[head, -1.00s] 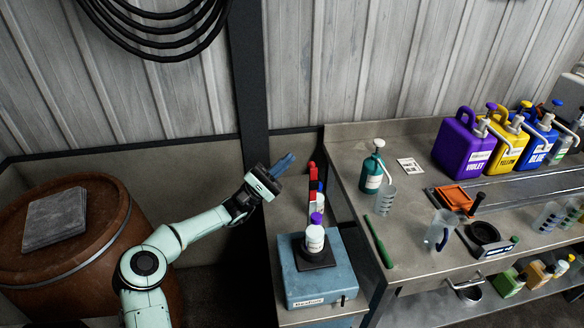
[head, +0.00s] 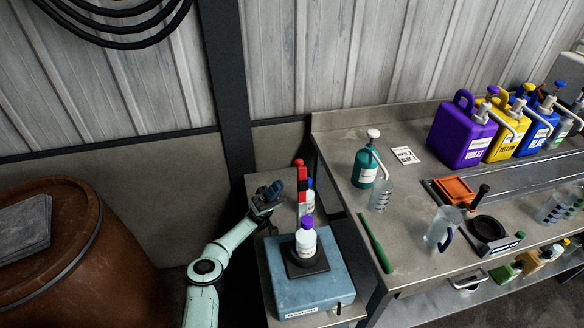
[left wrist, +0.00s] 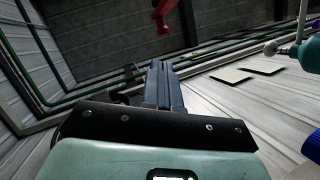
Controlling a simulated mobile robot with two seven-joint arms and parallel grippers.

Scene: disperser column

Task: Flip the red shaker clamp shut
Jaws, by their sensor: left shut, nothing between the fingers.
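In the left wrist view the shut fingers (left wrist: 164,85) point up toward a red part (left wrist: 164,14) at the top edge, probably the clamp. My right gripper is not in view.
A brown drum (head: 85,250) stands at left. The bench at right holds a teal pump bottle (head: 366,165), a clear beaker (head: 381,195), a green stick (head: 375,243) and violet (head: 462,135), yellow and blue jugs. A dark post (head: 225,90) rises behind my gripper.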

